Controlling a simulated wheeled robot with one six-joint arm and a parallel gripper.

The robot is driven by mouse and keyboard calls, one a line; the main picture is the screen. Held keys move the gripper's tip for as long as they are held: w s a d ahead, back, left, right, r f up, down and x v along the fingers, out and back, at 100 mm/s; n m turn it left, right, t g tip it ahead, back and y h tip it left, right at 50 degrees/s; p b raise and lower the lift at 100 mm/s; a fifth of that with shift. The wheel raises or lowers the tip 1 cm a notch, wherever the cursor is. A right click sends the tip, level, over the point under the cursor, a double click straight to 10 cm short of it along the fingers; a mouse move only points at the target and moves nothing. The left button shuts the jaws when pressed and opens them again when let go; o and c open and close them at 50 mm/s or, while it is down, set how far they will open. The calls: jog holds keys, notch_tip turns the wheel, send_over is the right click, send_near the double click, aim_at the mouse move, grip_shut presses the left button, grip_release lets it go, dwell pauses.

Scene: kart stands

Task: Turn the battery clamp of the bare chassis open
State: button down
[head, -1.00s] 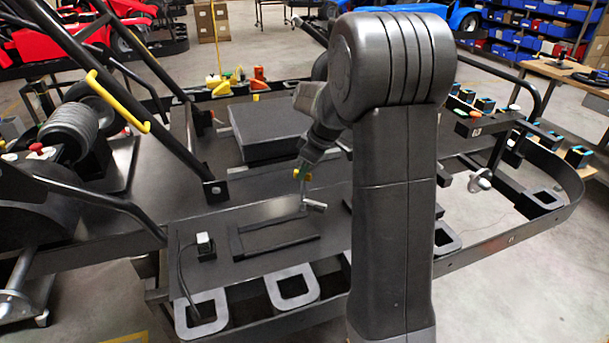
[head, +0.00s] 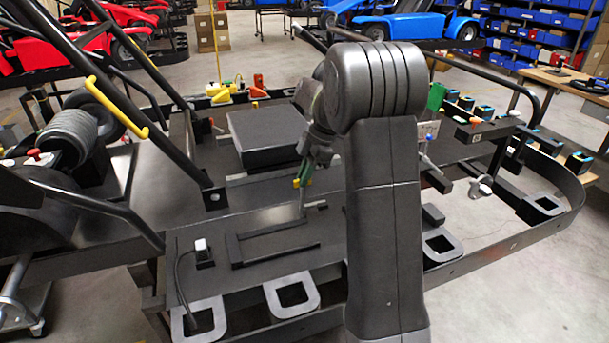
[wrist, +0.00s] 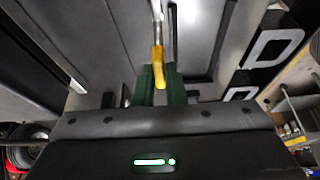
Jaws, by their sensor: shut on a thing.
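The battery clamp is a slim metal lever with a yellow grip (head: 297,183), standing on the dark floor plate of the bare chassis (head: 215,228). Its lower end has a silver crosspiece (head: 316,205). My gripper (head: 305,177) reaches down to it from behind my arm, and its green fingers are at the grip. In the wrist view the yellow grip (wrist: 158,68) lies between the green fingers (wrist: 158,84), which are shut on it. The metal rod runs on from the grip toward the top of that view. The clamp's foot is hard to make out.
A black rectangular frame (head: 240,252) lies beside the clamp on the plate. A plug with a cable (head: 203,250) stands left of it. A flat black box (head: 265,138) lies behind.

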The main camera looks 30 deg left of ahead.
dwell(0.4)
jog(key=c, duration=1.5)
grip_release()
jog(key=v, duration=1.3)
jog(key=shift+w+r, duration=0.1)
jog(key=shift+r, duration=0.35)
jog(key=shift+a, duration=0.1)
jog(key=x, duration=1.4)
jog(key=shift+d, duration=0.25)
